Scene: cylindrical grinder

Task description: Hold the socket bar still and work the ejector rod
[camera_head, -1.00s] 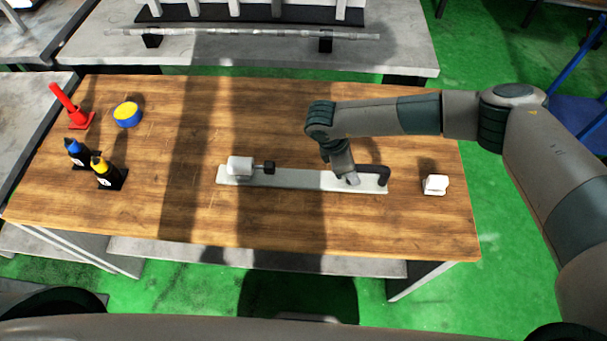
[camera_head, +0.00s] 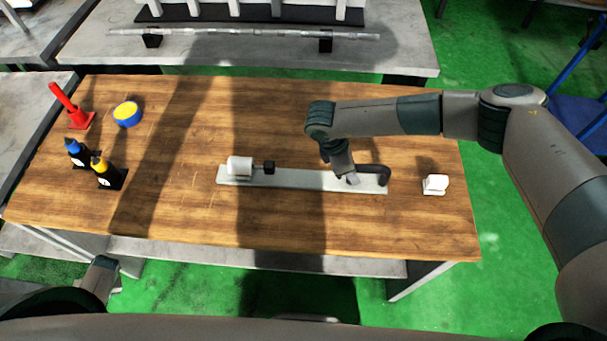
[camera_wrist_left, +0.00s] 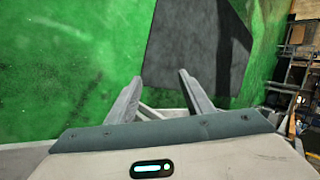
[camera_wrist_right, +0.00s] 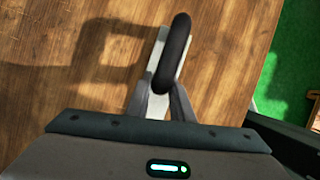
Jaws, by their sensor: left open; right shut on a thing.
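The socket bar (camera_head: 300,180) is a long pale bar lying on the wooden table. A white cylinder (camera_head: 240,166) and a small black knob on a short rod (camera_head: 269,167), seemingly the ejector rod, sit at its left end. A black curved handle (camera_head: 383,173) stands at its right end and shows in the right wrist view (camera_wrist_right: 175,50). My right gripper (camera_head: 352,180) is shut on the bar's handle; its fingers partly hide the grip. My left gripper (camera_wrist_left: 160,82) is open and empty, pointing at green floor, away from the bar.
A white block (camera_head: 435,184) lies right of the bar. At the table's left are a red stand (camera_head: 78,117), a blue-and-yellow round container (camera_head: 127,114), a blue-topped bottle (camera_head: 78,150) and a yellow-topped bottle (camera_head: 107,172). The table front is clear.

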